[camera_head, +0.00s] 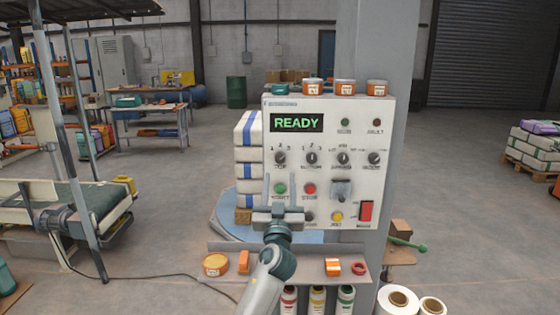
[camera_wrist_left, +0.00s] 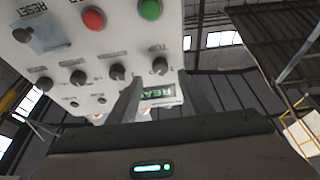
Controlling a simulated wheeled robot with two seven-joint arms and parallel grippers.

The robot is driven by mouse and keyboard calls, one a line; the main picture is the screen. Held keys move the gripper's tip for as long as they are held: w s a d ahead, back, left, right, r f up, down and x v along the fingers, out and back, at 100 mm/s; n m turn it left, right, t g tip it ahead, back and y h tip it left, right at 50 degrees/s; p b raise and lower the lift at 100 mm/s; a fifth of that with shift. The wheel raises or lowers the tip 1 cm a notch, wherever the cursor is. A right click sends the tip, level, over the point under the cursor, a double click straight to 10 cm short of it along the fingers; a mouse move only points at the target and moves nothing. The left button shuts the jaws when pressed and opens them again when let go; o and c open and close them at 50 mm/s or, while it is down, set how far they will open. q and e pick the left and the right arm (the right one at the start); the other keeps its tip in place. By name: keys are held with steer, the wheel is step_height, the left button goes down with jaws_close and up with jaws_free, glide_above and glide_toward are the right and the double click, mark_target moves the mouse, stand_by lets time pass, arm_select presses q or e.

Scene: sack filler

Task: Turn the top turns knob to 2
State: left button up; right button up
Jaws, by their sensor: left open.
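The grey-white control panel (camera_head: 325,125) faces me, with READY lit green on its display (camera_head: 297,123). The leftmost knob of the row (camera_head: 280,158) is dark, with 1, 2 and 3 around its upper side; its pointer is too small to read. This knob, whose label seems to read TOP, also shows in the upside-down left wrist view (camera_wrist_left: 160,66). My left gripper (camera_head: 280,179) is open and empty in front of the panel, its fingers pointing up below the knob. In the wrist view its fingertips (camera_wrist_left: 161,78) lie on either side of the knob, apparently not touching it.
Other dark knobs (camera_head: 311,158) sit to the right in the same row. A green button (camera_head: 280,188) shows between my fingers, with a red button (camera_head: 310,189) beside it. A red switch (camera_head: 366,211) is at lower right. A shelf (camera_head: 315,267) with small items juts out below.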

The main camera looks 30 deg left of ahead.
mark_target(280, 161)
arm_select(q)
steer(key=p+x, duration=0.2)
steer(key=x, duration=0.5)
steer(key=c, duration=1.1)
steer(key=shift+o, duration=0.3)
steer(key=shift+f, duration=0.1)
